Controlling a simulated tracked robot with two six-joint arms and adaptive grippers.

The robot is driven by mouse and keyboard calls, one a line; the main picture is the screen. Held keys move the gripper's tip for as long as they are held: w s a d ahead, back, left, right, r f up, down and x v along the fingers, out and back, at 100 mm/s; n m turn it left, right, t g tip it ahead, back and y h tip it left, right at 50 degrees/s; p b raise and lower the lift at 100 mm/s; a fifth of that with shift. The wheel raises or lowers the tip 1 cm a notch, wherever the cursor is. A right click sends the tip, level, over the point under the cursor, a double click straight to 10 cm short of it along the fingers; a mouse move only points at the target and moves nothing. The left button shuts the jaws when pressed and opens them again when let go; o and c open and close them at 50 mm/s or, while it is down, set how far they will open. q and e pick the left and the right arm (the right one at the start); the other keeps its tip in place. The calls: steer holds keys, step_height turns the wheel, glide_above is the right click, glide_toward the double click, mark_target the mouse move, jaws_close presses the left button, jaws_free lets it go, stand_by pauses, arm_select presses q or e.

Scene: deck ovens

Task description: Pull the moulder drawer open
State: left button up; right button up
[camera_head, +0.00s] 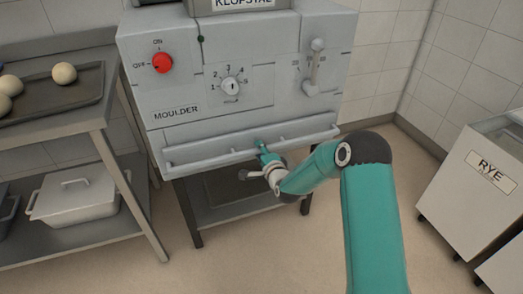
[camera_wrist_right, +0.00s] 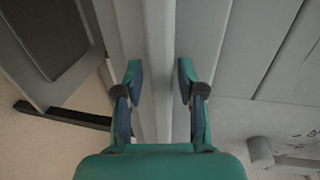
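The moulder (camera_head: 255,60) is a grey machine with a "MOULDER" label. Its drawer (camera_head: 205,151) is a wide, low front along the bottom, with a long handle rail running across it; it looks shut. My right gripper (camera_head: 262,150) is at the middle of this rail. In the right wrist view the rail (camera_wrist_right: 150,40) runs lengthwise between the two fingertips of my right gripper (camera_wrist_right: 160,82). The fingers are apart, one on each side, with a small gap seeming to show. Whether either finger touches the rail is unclear. My left gripper is not in view.
A red on/off knob (camera_head: 162,63), a numbered dial (camera_head: 231,86) and a lever (camera_head: 314,66) sit above the drawer. A table with a dough tray (camera_head: 60,101) stands left, with a lidded white tub (camera_head: 75,195) below. A RYE bin (camera_head: 478,190) stands right. Floor in front is clear.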

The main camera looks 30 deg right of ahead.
steer(key=shift+w+d+f, duration=0.1)
steer(key=shift+w, duration=0.35)
jaws_close()
